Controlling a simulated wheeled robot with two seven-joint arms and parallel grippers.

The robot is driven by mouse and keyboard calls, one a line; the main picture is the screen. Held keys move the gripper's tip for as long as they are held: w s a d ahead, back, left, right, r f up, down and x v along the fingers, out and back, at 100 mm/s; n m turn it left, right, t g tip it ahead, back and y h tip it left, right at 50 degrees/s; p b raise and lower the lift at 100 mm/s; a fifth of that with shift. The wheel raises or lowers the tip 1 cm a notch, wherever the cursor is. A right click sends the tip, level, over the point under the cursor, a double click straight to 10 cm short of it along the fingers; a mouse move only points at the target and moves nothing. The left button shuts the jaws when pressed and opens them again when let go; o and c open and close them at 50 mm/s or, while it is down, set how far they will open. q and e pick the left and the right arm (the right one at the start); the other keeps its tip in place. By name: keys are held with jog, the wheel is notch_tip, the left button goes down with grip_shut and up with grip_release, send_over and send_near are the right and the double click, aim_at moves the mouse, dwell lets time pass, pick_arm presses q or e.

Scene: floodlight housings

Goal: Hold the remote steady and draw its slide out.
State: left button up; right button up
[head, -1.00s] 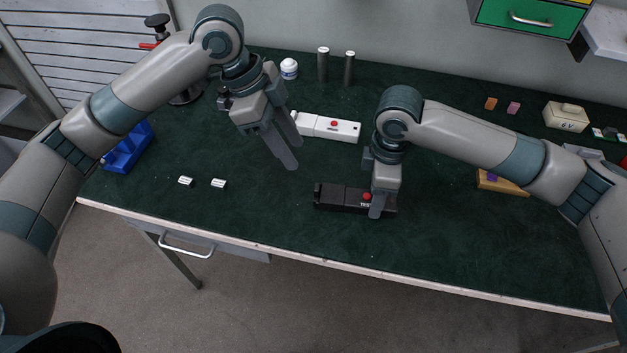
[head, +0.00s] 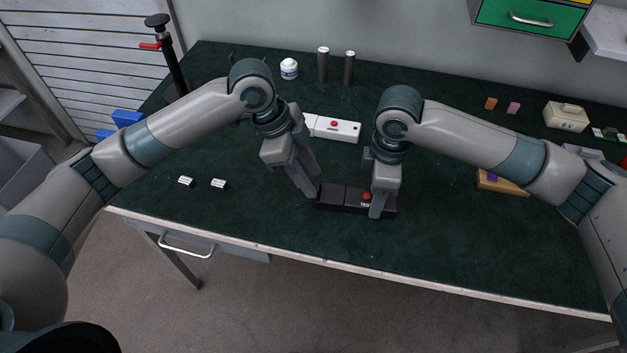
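A black box-shaped remote (head: 345,197) with a red button and white lettering lies on the green bench top. My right gripper (head: 379,206) is over its right part, with one finger down its near side. The far finger is hidden, but the gripper looks closed across the remote. My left gripper (head: 312,184) is at the remote's left end, fingers pointing down and spread apart, with nothing seen between them. Whether it touches the remote I cannot tell. A slide cannot be made out clearly.
A white device (head: 339,130) with a red button lies behind the remote. Two small white pieces (head: 186,181) (head: 219,184) lie at the left. Two dark posts (head: 323,66) (head: 349,69) and a white jar (head: 289,68) stand at the back. The bench front is clear.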

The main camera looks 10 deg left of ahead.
pick_arm(q)
jog(key=shift+x, duration=1.3)
grip_shut()
jog(key=shift+a, duration=2.55)
jog(key=shift+d, duration=0.1)
grip_release()
